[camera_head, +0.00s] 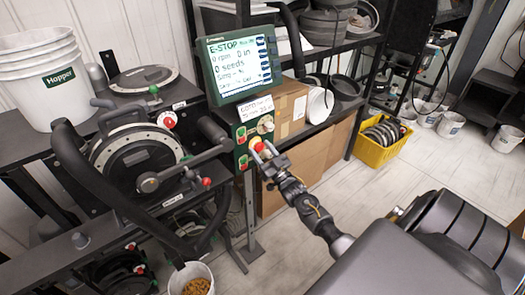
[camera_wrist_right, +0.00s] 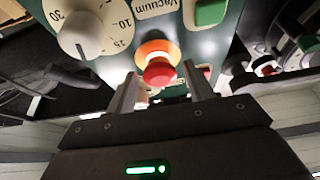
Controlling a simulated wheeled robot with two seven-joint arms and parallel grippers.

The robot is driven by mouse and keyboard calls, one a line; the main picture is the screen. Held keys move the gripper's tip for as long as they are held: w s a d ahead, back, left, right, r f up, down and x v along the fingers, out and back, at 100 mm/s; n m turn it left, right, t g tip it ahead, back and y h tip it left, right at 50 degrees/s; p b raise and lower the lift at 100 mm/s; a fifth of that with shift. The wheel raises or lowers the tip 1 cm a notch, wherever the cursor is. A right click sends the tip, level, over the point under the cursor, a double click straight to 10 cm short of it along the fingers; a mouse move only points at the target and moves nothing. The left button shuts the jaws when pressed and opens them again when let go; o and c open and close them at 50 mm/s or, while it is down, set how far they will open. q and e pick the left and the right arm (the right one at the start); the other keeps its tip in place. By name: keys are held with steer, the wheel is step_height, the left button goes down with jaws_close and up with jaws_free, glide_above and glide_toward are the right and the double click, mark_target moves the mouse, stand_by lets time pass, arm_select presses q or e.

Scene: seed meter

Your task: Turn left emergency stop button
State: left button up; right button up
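The red emergency stop button (camera_head: 259,147) sits on the dark green control panel below the screen. In the right wrist view it is a red mushroom head (camera_wrist_right: 159,71) on an orange-yellow collar. My right gripper (camera_head: 265,154) is right at the button. In the right wrist view, the gripper (camera_wrist_right: 160,82) is open, one finger on each side of the red head, with visible gaps. I cannot tell whether either finger touches it. The screen (camera_head: 238,64) shows "E-STOP". My left gripper is not in view.
A white dial (camera_wrist_right: 85,33) and a green button (camera_wrist_right: 210,12) are close by on the panel. The seed meter (camera_head: 137,155) with a black crank arm stands to the left. Cardboard boxes (camera_head: 290,105) are behind. Open floor lies right, near the yellow crate (camera_head: 372,152).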

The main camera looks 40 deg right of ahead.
steer(key=c, duration=0.8)
steer(key=shift+m+h, duration=0.4)
steer(key=m+h+p, duration=0.1)
steer(key=m, duration=0.1)
steer(key=m+h, duration=0.1)
steer(key=m, duration=0.2)
steer(key=shift+a+r+m+g+h+p, duration=0.1)
steer(key=shift+a+m+g+h+p, duration=0.05)
steer(key=shift+m+g+h+p, duration=0.2)
steer(key=shift+s+m+g+h+p, duration=0.1)
steer(key=shift+m+g+h+p, duration=0.35)
steer(key=shift+m, duration=0.8)
steer(key=o, duration=1)
